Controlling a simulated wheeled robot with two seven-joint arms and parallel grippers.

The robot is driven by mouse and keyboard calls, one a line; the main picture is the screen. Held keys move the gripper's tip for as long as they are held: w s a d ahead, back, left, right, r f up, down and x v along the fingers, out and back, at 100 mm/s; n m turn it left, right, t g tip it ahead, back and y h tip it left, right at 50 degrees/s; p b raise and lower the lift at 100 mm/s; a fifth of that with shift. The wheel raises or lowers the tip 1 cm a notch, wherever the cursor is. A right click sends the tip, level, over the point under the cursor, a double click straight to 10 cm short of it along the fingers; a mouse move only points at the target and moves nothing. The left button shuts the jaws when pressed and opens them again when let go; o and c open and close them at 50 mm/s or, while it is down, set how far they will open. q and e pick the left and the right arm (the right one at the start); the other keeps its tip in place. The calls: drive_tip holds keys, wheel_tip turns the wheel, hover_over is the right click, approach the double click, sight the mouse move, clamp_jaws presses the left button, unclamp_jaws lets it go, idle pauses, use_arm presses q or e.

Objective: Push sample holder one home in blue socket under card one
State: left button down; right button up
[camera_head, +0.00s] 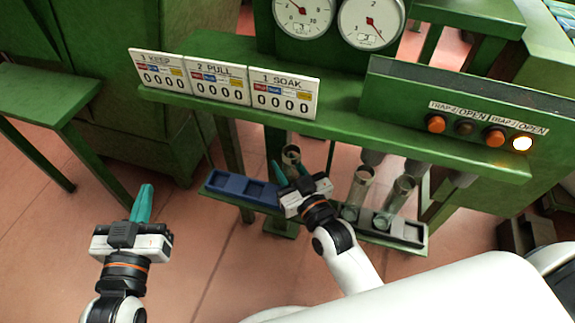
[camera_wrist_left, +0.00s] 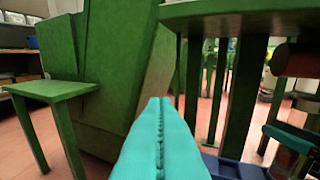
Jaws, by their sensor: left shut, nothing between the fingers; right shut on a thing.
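My right gripper (camera_head: 288,172) is shut on a greyish cylindrical sample holder (camera_head: 291,155), whose upper end shows between the teal fingers. Its lower end is hidden, so I cannot tell whether it touches a socket. A blue socket tray (camera_head: 213,187) lies low under the green shelf, left of this gripper; its left sockets look empty. The tray's edge also shows in the left wrist view (camera_wrist_left: 232,168). My left gripper (camera_head: 144,204) is shut and empty, left of and apart from the tray.
Two clear tubes (camera_head: 360,187) (camera_head: 400,194) stand in a grey tray (camera_head: 412,236) to the right. The green shelf (camera_head: 345,122) overhangs both trays. A panel with lamps (camera_head: 479,115) sits above right. A green table (camera_head: 45,92) stands at left. Floor around my left gripper is clear.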

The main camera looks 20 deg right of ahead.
use_arm(q)
drive_tip(key=shift+d+r+t, duration=0.1)
drive_tip(key=shift+r+t, duration=0.2)
drive_tip(key=shift+r, duration=0.05)
use_arm(e)
drive_tip(key=shift+f, duration=0.35)
drive_tip(key=o, duration=1.1)
drive_tip(key=shift+c, duration=0.2)
use_arm(q)
drive_tip(key=shift+r, duration=0.1)
use_arm(e)
drive_tip(key=shift+s, duration=0.25)
use_arm(q)
drive_tip(key=s+a+f+g+y+p, duration=0.1)
drive_tip(key=s+a+f+g+p, duration=0.1)
drive_tip(key=f+g, duration=0.4)
wheel_tip(320, 180, down, 2)
drive_tip(key=shift+s+a+f+y, duration=0.15)
drive_tip(key=shift+s+y, duration=0.25)
drive_tip(key=shift+s, duration=0.35)
use_arm(e)
drive_tip(key=s+d, duration=0.2)
drive_tip(key=s, duration=0.9)
drive_tip(key=shift+s+d, duration=0.15)
